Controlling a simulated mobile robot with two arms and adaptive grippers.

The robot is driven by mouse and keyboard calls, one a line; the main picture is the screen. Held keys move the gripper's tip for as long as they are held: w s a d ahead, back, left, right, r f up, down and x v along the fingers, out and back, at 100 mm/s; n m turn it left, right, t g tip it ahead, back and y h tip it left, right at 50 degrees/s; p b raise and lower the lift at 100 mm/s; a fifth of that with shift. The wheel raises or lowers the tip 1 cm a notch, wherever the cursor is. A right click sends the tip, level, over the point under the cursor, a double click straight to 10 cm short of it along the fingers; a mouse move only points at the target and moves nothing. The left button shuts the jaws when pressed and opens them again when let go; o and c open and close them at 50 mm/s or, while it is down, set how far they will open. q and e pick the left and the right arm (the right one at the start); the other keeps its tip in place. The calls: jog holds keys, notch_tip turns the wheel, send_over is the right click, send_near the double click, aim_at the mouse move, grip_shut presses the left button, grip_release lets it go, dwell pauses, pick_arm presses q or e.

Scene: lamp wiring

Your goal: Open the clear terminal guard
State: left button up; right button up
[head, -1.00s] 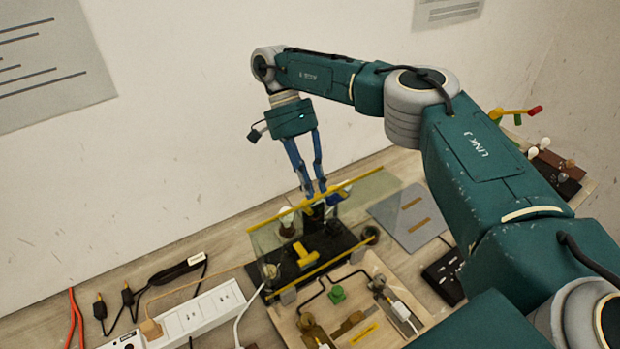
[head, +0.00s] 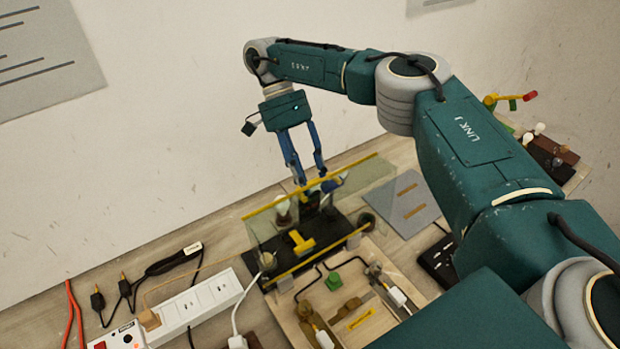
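The clear terminal guard (head: 262,226) is a greenish see-through panel with a long yellow strip along its upper edge. It stands raised over a black base (head: 322,247) that carries a yellow T-shaped piece (head: 300,243) and bulb-like parts. A second yellow strip (head: 312,268) runs along the base's front. My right gripper (head: 312,181) points down at the middle of the guard's upper strip. Its blue fingers are apart, with a gap between them. Whether the tips touch the guard is not clear. My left gripper is not in view.
A wooden wiring board (head: 295,325) lies in front of the base. A white power strip (head: 205,305) with cables lies at left, a grey plate (head: 403,203) at right. A wall rises behind the table. My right arm covers much of the right side.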

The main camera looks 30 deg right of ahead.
notch_tip(320, 180, up, 10)
dwell(0.6)
